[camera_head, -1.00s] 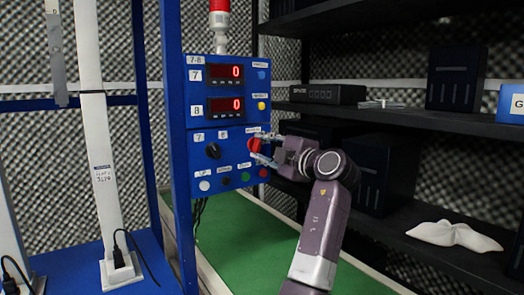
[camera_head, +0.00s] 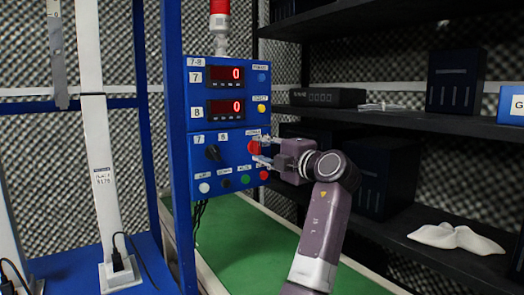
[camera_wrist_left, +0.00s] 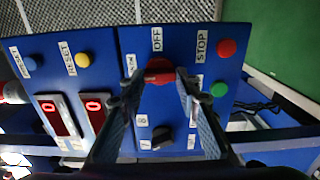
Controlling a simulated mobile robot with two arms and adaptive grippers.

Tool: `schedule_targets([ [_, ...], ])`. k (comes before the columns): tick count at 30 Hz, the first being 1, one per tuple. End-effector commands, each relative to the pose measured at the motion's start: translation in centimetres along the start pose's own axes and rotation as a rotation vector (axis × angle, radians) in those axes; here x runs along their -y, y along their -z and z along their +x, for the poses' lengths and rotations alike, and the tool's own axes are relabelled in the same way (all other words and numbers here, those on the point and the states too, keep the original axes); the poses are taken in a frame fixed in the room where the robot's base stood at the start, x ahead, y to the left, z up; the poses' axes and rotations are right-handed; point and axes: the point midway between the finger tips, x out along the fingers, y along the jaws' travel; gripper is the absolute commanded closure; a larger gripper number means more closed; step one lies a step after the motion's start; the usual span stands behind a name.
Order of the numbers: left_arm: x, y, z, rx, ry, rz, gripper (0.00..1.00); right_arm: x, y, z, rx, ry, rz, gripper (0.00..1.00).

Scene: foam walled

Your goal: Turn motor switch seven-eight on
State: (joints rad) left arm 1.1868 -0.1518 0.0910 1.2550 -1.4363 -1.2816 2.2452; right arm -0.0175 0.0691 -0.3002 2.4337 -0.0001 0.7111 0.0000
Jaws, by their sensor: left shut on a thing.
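The blue motor control panel (camera_head: 228,180) is marked 7-8 at its top. Its red rotary switch (camera_head: 254,147) is at the right of the lower section. In the left wrist view the red switch (camera_wrist_left: 160,70) has an OFF label above it and an ON label to its left. My left gripper (camera_head: 262,151) comes in from the right and is shut on the red switch, with one finger on each side of it. In the left wrist view the fingertips (camera_wrist_left: 158,82) partly cover the switch's sides. My right gripper is not in view.
A black selector knob (camera_head: 213,152) labelled 7 and 8 is left of the red switch. White, black, green and red buttons line the panel's lower edge. Both displays (camera_head: 225,74) read 0. A dark shelf (camera_head: 400,118) stands at the right, and a blue post (camera_head: 176,150) at the left.

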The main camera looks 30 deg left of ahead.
Motion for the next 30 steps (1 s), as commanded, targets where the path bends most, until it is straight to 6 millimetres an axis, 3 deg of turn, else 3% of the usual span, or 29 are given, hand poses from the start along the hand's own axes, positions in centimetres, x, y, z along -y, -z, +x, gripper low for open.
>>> schedule_targets([
  [1,0.0,0.1,0.1,-0.002,0.002,-0.003,0.94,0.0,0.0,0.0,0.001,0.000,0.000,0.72],
  [2,0.0,0.1,0.1,-0.002,0.002,-0.003,0.69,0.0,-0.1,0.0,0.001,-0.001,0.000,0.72],
  [6,0.1,0.1,0.0,-0.001,0.002,-0.002,0.53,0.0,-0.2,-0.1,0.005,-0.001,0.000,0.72],
  [17,0.0,0.0,-0.4,0.000,0.001,0.000,0.52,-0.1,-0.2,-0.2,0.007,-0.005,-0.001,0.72],
  [22,0.1,-0.1,-3.0,0.003,0.001,-0.001,0.52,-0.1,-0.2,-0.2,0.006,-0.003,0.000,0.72],
  [30,0.1,-0.1,-8.7,0.003,0.002,-0.001,0.52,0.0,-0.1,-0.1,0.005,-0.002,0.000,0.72],
])
